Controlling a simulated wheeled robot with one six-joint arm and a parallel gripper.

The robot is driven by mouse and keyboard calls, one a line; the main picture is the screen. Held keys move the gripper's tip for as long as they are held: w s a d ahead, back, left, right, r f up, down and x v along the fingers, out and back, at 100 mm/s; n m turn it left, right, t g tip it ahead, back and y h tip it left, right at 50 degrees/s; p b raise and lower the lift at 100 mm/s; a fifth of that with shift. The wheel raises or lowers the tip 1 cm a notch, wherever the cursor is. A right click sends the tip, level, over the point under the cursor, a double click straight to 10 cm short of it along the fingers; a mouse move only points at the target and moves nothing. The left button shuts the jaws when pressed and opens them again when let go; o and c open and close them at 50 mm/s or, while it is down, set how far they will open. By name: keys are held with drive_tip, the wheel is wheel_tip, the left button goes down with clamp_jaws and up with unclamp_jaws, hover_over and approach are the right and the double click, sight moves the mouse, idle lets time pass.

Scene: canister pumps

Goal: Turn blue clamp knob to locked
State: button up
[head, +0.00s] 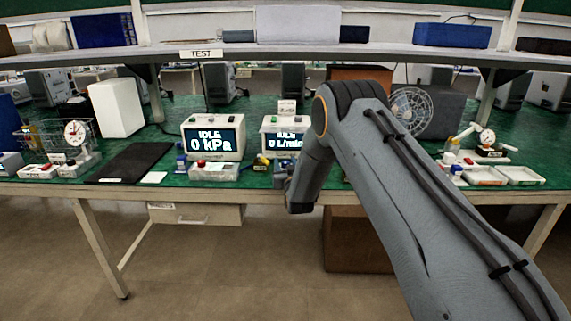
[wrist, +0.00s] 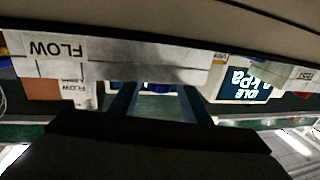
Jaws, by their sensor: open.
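Small blue parts show on the bench in the head view, one (head: 181,160) left of the kPa monitor and one (head: 280,168) below the flow monitor, by my arm's end. I cannot tell which is the clamp knob, or how it is turned. The wrist view is upside down; my gripper (wrist: 158,93) is open, its two dark fingers apart. A small blue patch shows between the fingers, too blurred to name, and no contact can be seen.
The kPa monitor (head: 212,137) and the flow monitor (head: 283,135) both read IDLE. A black mat (head: 131,162) lies to the left. A shelf (head: 230,49) runs above the green bench. The floor in front is open.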

drive_tip(key=c, duration=1)
drive_tip(key=shift+c, duration=0.2)
